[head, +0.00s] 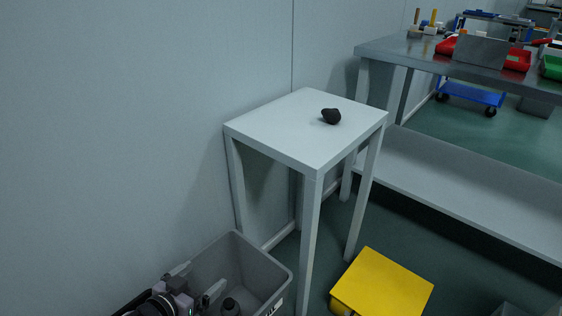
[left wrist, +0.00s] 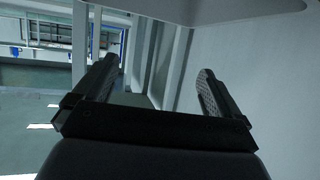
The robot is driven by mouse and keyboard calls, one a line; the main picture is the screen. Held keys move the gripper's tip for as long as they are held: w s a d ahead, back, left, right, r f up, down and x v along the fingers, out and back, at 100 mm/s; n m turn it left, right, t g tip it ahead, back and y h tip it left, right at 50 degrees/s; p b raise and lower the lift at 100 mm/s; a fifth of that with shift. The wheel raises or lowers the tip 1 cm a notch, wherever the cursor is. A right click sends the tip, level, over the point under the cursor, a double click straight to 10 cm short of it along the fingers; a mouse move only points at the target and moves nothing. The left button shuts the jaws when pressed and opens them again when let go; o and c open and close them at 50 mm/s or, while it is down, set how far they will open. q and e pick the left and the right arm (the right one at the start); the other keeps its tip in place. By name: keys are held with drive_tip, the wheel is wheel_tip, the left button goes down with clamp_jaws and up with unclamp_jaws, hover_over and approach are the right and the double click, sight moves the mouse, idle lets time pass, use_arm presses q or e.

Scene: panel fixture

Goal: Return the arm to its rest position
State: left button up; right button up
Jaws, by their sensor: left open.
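My left gripper (head: 200,284) shows at the bottom of the head view, at the near left edge of a grey bin (head: 262,262). In the left wrist view, its two dark fingers (left wrist: 153,85) stand wide apart with nothing between them. I cannot tell whether the fingertips are over the bin or in front of it. My right gripper is in neither view.
A small white table (head: 290,130) stands behind the bin, with a dark lump (head: 331,116) on top. A dark object (head: 230,307) sits in the bin. A yellow stool (head: 385,283) is to the right. A metal workbench (head: 400,46) stands behind; a wall is left.

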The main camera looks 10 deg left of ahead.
use_arm(q)
drive_tip(key=s+d+r+g+h, duration=0.1)
drive_tip(key=s+d+r, duration=0.5)
drive_tip(key=d+r, duration=0.15)
drive_tip(key=s+d+r+h, duration=0.1)
drive_tip(key=s+d+r, duration=0.45)
drive_tip(key=d, duration=0.25)
drive_tip(key=s+a+r+g+y+p, duration=0.1)
drive_tip(key=a+r+p, duration=0.3)
drive_tip(key=p, duration=1)
drive_tip(key=s+a+r+y+p, duration=0.2)
drive_tip(key=r+p, duration=0.8)
drive_tip(key=p, duration=0.5)
drive_tip(key=s+a, duration=0.1)
drive_tip(key=a, duration=0.1)
drive_tip(key=shift+a+r+n+g, duration=0.15)
drive_tip(key=shift+a+n+g, duration=0.15)
drive_tip(key=shift+a+g, duration=0.1)
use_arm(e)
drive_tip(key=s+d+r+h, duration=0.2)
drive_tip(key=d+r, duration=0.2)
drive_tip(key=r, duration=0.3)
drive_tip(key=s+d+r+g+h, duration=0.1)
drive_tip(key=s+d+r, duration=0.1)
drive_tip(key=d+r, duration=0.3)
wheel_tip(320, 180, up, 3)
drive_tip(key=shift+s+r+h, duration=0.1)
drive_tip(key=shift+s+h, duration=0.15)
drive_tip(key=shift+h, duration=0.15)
